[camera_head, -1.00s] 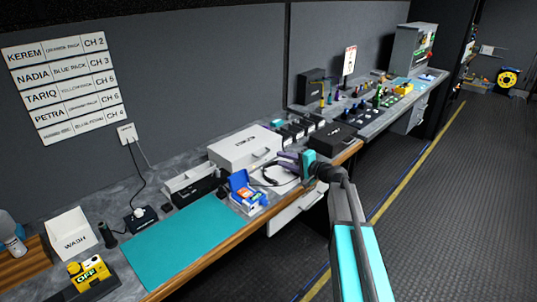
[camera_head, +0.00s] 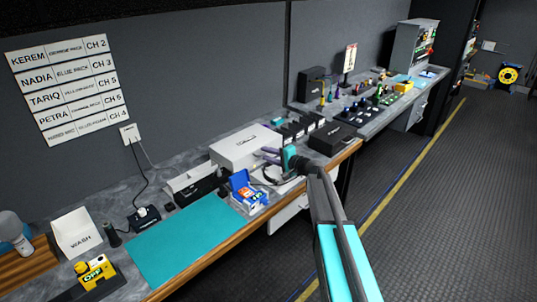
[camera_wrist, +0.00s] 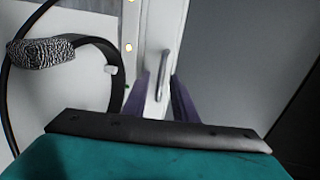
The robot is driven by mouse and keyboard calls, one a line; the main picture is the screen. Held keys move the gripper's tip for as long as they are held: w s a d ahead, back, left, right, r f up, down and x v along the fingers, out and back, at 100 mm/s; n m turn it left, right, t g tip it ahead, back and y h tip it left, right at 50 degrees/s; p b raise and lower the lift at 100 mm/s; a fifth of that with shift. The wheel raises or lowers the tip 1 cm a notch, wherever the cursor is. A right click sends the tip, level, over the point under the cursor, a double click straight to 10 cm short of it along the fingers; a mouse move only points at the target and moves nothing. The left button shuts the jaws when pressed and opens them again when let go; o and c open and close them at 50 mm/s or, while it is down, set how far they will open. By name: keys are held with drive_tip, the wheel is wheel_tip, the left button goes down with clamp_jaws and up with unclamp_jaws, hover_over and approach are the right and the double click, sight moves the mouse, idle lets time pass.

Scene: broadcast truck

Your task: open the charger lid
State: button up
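The white box (camera_head: 240,146) stands on the bench with dark lettering on its front, too small to read surely; I take it to be the charger. Its lid looks shut. In the wrist view a slim grey handle (camera_wrist: 162,76) stands on its white front panel. My gripper (camera_head: 268,155) is in front of the box, its purple fingers pointing at it. In the wrist view the fingers (camera_wrist: 162,98) are apart, with the handle seen in the gap between them. I cannot tell whether they touch it. Nothing is held.
A blue open box (camera_head: 247,193) stands in front on the bench. A black case (camera_head: 332,139) is to the right, and several dark units (camera_head: 293,130) stand behind. The teal mat (camera_head: 180,238) is clear.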

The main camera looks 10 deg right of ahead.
clamp_jaws()
idle(1.5)
